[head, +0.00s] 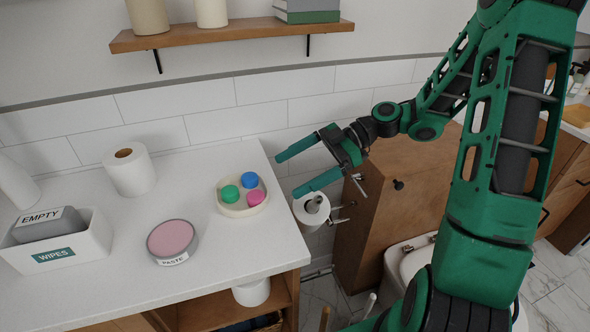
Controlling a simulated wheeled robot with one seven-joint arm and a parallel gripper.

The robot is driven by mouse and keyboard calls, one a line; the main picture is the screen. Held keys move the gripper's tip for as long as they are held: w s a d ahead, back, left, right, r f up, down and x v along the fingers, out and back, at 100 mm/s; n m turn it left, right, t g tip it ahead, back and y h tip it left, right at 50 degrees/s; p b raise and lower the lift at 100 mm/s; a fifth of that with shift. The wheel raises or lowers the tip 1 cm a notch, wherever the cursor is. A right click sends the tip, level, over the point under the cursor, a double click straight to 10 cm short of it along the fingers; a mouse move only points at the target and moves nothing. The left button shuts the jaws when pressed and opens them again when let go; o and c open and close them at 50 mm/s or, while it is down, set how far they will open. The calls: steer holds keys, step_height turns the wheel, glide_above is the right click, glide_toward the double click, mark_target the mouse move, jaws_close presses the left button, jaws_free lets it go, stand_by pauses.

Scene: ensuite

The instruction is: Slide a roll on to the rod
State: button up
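A white roll (310,213) is beside the right edge of the counter, just below my gripper. A grey rod end (314,205) shows in its hole, so the roll appears to be around a rod. Short metal pieces stick out to its right near the wooden cabinet. My gripper (288,173) is open with nothing between its fingers. Its lower finger is just above the roll in the picture; I cannot tell whether they touch. Another white roll (130,170) stands upright on the counter at the left. A further white roll (251,291) is partly hidden under the counter.
The white counter (110,218) holds a round tray (229,208) with coloured pots, a pink paste tin (171,239) and a wipes box (58,250). A wooden cabinet (392,215) stands right of the roll, with a toilet (405,262) before it. A shelf (235,34) is above.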

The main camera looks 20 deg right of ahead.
steer(key=v, duration=1)
steer(key=shift+d, duration=0.4)
stand_by(0.5)
steer(key=s+d+m+h, duration=0.3)
steer(key=s+m+h, duration=0.1)
steer(key=s+m, duration=0.4)
steer(key=s+d+f+m+h, duration=0.1)
steer(key=s+d+m+h, duration=0.3)
steer(key=s+m, duration=0.4)
steer(key=s+d+f+m+h, duration=0.1)
steer(key=s+d+m+h, duration=0.3)
steer(key=s+m, duration=0.4)
steer(key=shift+s+h, duration=0.15)
steer(key=shift+h, duration=0.45)
